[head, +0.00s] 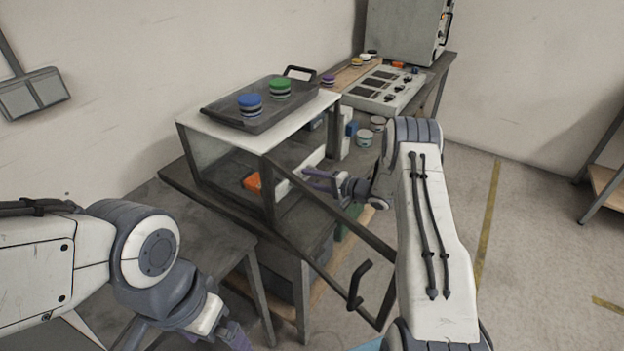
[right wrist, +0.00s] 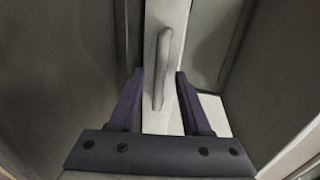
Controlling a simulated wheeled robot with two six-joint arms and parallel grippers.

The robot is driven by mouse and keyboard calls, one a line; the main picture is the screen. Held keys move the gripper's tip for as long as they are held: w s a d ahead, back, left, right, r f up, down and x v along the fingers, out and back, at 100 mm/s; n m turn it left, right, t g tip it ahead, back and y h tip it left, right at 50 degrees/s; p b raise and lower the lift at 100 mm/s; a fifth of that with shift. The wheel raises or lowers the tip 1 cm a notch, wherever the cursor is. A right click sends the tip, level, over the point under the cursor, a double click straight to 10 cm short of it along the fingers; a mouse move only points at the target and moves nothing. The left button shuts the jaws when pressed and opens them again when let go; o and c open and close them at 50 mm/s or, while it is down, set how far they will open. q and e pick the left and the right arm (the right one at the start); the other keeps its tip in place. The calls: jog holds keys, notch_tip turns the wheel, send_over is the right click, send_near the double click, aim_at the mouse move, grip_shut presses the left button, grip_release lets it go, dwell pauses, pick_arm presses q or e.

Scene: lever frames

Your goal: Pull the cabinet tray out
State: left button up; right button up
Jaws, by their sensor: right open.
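The cabinet (head: 268,150) has a white top and a dark frame, and stands on a dark table. Its framed door hangs open towards the lower right, with a black handle (head: 358,285). Inside is the cabinet tray, with a pale front (head: 300,170) that also shows in the right wrist view (right wrist: 163,120). My right gripper (head: 318,180) is at the cabinet's open front. In the right wrist view its purple fingers (right wrist: 160,73) are open, either side of a pale bar handle (right wrist: 161,65); contact is unclear. My left gripper (head: 232,338) is partly cut off at the bottom edge, apart from the cabinet.
A dark tray (head: 225,115) on the cabinet top holds a blue-topped jar (head: 250,104) and a green-topped jar (head: 280,88). An orange thing (head: 252,182) is inside the cabinet. A panel with switches (head: 382,90) stands behind.

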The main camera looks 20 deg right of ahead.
grip_shut()
dwell(1.4)
